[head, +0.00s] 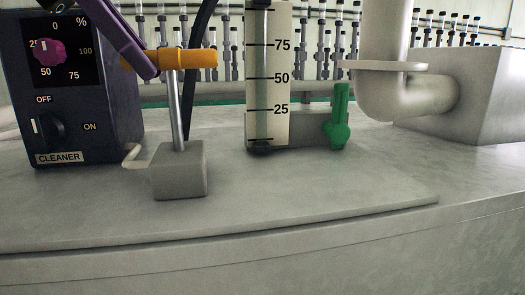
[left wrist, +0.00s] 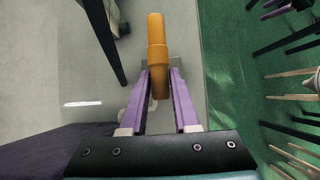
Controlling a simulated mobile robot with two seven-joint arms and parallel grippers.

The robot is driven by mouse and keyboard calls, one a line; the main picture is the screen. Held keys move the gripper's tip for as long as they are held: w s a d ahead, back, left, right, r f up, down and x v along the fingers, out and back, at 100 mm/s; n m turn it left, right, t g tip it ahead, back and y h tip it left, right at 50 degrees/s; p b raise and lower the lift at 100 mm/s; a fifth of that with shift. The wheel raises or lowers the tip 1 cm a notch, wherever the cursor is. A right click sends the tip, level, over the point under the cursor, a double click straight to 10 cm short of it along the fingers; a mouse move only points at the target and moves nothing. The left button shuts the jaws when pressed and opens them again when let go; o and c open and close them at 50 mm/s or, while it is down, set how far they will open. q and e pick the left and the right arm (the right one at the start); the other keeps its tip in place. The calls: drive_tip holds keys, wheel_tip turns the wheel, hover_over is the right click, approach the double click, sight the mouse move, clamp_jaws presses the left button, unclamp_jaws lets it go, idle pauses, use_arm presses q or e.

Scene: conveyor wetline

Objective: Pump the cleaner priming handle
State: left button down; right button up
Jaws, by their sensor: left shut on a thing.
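The orange priming handle (head: 190,58) is a horizontal bar on top of a thin metal rod (head: 180,110). The rod rises from a grey block (head: 180,172) on the counter. My left gripper (head: 146,62) comes in from the upper left, with a purple finger at the left part of the handle. In the left wrist view the handle (left wrist: 156,28) lies between the two purple fingers of that gripper (left wrist: 159,76), which are closed around it. The rod's top is hidden inside the handle. My right gripper is not in view.
A marked level tube (head: 268,95), a green lever (head: 338,125) and a thick pipe (head: 405,90) stand to the right. The front counter is clear.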

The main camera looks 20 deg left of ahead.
use_arm(q)
wheel_tip(320, 180, down, 5)
drive_tip(key=b, duration=0.4)
drive_tip(key=shift+r, duration=0.15)
drive_tip(key=c, duration=0.7)
unclamp_jaws()
drive_tip(key=shift+r, duration=0.1)
wheel_tip(320, 180, up, 7)
drive_tip(key=p, duration=0.6)
